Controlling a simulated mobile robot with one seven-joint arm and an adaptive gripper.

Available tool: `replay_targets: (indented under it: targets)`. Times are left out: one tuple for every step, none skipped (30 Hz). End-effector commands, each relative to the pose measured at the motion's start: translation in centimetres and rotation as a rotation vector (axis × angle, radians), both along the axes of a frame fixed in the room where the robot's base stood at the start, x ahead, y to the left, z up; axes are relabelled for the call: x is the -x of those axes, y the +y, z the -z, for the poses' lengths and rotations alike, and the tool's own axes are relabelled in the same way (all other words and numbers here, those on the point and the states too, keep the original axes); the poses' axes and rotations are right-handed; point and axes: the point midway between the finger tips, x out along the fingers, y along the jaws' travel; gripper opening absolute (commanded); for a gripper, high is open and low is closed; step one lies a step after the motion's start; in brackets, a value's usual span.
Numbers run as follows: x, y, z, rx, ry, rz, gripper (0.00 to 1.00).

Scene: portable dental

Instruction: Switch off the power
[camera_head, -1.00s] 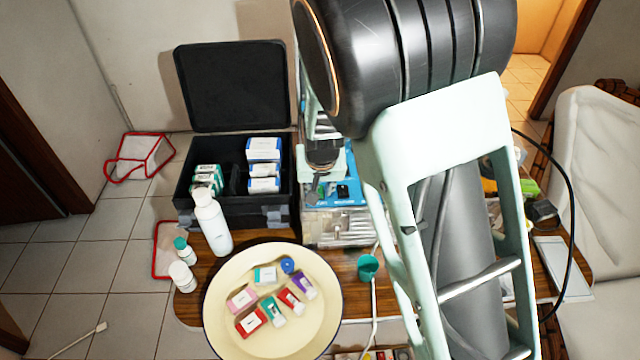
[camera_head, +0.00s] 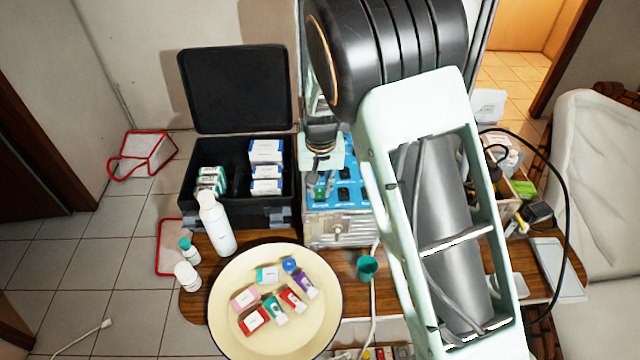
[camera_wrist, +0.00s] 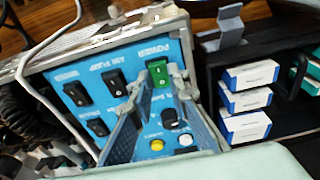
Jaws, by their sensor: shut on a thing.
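The dental unit's blue panel (camera_head: 345,172) shows left of my arm in the head view. In the wrist view the panel (camera_wrist: 90,70) carries several black rocker switches, knobs and round buttons. The green power switch (camera_wrist: 157,72) sits under the label POWER near the panel's top edge. My gripper (camera_wrist: 153,94) is at the panel, its two fingers on either side of the green switch, closed on it. Whether the switch is tipped on or off cannot be told. In the head view my gripper (camera_head: 320,182) is at the panel's left side, partly hidden by my wrist.
An open black case (camera_head: 240,205) with boxes stands close left of the unit. A white bottle (camera_head: 216,222) and a cream plate (camera_head: 272,335) with small boxes are in front. A teal cup (camera_head: 367,267) and a cable are near the unit's front.

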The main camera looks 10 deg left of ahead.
Motion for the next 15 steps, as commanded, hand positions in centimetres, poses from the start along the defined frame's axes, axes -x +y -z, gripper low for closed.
replay_targets:
  targets:
    - [-0.17, 0.02, -0.21, 0.002, 0.012, 0.001, 0.0]
    - [-0.14, 0.02, -0.18, 0.005, 0.019, 0.001, 0.0]
    - [-0.15, 0.02, -0.15, 0.007, 0.025, 0.0, 0.0]
    - [-0.16, 0.03, -0.12, 0.006, 0.028, 0.0, 0.0]
    - [-0.17, 0.02, -0.1, 0.007, 0.029, 0.0, 0.0]
    - [-0.16, 0.03, -0.08, 0.007, 0.03, 0.0, 0.0]
    - [-0.15, 0.03, -0.07, 0.007, 0.031, 0.0, 0.0]
    - [-0.15, 0.03, -0.06, 0.007, 0.03, 0.0, 0.0]
    - [-0.15, 0.03, -0.06, 0.007, 0.03, 0.0, 0.0]
    - [-0.15, 0.03, -0.07, 0.007, 0.03, 0.0, 0.0]
    - [-0.15, 0.03, -0.07, 0.007, 0.03, 0.0, 0.0]
    - [-0.14, 0.03, -0.06, 0.007, 0.03, 0.0, 0.0]
    - [-0.14, 0.04, -0.06, 0.007, 0.03, 0.0, 0.0]
    - [-0.14, 0.04, -0.07, 0.007, 0.029, 0.0, 0.19]
    - [-0.14, 0.03, -0.07, 0.007, 0.029, 0.0, 0.23]
